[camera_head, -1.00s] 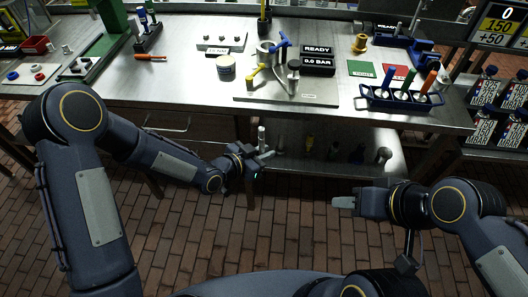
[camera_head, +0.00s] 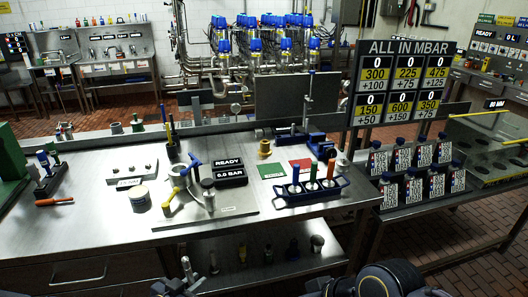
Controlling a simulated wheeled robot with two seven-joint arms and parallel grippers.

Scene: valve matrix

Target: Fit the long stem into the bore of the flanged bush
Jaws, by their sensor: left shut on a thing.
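My left gripper (camera_head: 188,284) is at the bottom edge, in front of the bench, shut on a slim grey metal stem (camera_head: 186,266) that stands roughly upright. A brass-coloured flanged piece (camera_head: 264,149), which looks like the flanged bush, stands on the back part of the bench, right of the black READY display. Its bore is too small to make out. The stem and this piece are far apart. My right arm (camera_head: 375,279) shows at the bottom right; its fingertips are cut off or too dark to read.
The steel bench (camera_head: 110,222) holds a plate with valve parts (camera_head: 232,210), a blue rack (camera_head: 311,189) with coloured handles, a tub (camera_head: 139,197) and a blue vise (camera_head: 321,146). Several small parts stand on the lower shelf (camera_head: 270,268). The bench's front left is clear.

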